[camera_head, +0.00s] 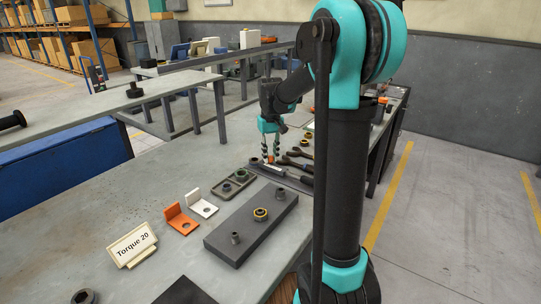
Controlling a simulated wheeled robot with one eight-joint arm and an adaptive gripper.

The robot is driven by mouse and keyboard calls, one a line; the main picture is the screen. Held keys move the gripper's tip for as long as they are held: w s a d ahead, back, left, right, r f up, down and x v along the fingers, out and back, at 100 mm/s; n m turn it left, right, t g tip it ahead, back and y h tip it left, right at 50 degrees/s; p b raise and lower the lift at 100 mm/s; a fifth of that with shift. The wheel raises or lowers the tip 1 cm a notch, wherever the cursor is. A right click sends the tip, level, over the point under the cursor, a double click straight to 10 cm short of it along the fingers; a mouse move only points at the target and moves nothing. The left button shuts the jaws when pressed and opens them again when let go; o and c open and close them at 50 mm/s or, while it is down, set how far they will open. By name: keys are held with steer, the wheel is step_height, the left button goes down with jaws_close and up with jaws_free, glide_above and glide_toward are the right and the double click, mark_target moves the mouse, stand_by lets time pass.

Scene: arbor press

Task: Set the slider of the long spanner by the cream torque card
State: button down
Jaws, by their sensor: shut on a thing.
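The cream torque card (131,245) stands on the workbench at the lower left and reads "Torque 20". The long spanner (294,180) lies on a dark mat at the bench's far right part, with a pale shaft and a dark handle toward the lower right. My gripper (270,158) points down over the spanner's far end. It is shut on a small orange piece there, which looks like the slider. The fingers partly hide that piece, and any scale marks are too small to read.
More hand tools (297,157) lie just right of the gripper. Nearer are a shallow tray (221,193) with small parts, orange (181,222) and white (200,207) brackets, and a dark plate (228,250) with a brass-coloured nut.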

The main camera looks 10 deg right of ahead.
mark_target(274, 164)
steer(key=shift+s+d, duration=0.6)
steer(key=c, duration=1.4)
jaws_free()
steer(key=shift+o, duration=0.2)
step_height(274, 164, up, 12)
